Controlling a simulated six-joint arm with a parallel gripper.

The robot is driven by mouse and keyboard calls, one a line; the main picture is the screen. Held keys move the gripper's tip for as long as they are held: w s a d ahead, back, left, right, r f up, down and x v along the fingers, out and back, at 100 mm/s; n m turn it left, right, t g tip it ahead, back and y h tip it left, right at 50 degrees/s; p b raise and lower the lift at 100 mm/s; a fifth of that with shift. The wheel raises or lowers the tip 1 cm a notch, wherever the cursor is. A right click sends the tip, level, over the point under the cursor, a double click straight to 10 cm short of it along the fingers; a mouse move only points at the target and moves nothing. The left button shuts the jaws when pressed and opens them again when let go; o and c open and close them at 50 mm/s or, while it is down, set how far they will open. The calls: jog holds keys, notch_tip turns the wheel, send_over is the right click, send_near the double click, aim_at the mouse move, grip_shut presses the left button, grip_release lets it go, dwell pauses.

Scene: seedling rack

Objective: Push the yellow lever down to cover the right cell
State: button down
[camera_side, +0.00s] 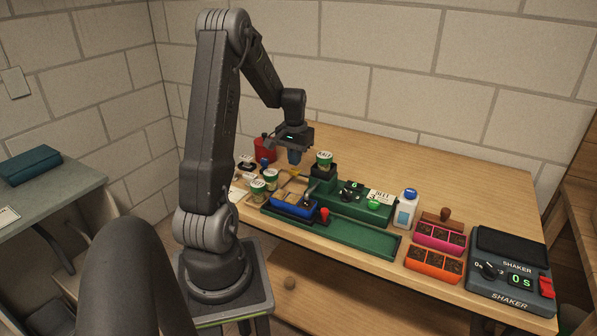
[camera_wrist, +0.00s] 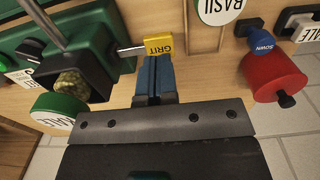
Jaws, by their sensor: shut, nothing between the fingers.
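The yellow lever, a small yellow tab marked GRIT (camera_wrist: 158,45) on a metal rod, sticks out from the green dispenser (camera_wrist: 100,30) in the wrist view. My gripper (camera_wrist: 155,97) has its blue fingers together and empty, their tips right at the yellow tab; whether they touch it I cannot tell. In the side view my gripper (camera_side: 294,157) hangs over the left part of the bench, beside the dispenser (camera_side: 322,187). A blue tray (camera_side: 290,208) sits at the left end of the green track (camera_side: 350,236). Its cells are too small to tell apart.
A red pot (camera_wrist: 276,78) and a blue SOWN stamp (camera_wrist: 262,46) stand close by. Lidded cups (camera_side: 258,190) stand left of the track. A white bottle (camera_side: 406,208), pink tray (camera_side: 440,240), orange tray (camera_side: 433,265) and shaker (camera_side: 505,275) stand right. The back right bench is clear.

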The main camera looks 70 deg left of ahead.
jog(key=shift+f, duration=0.3)
jog(key=shift+f, duration=0.35)
jog(key=shift+f, duration=0.35)
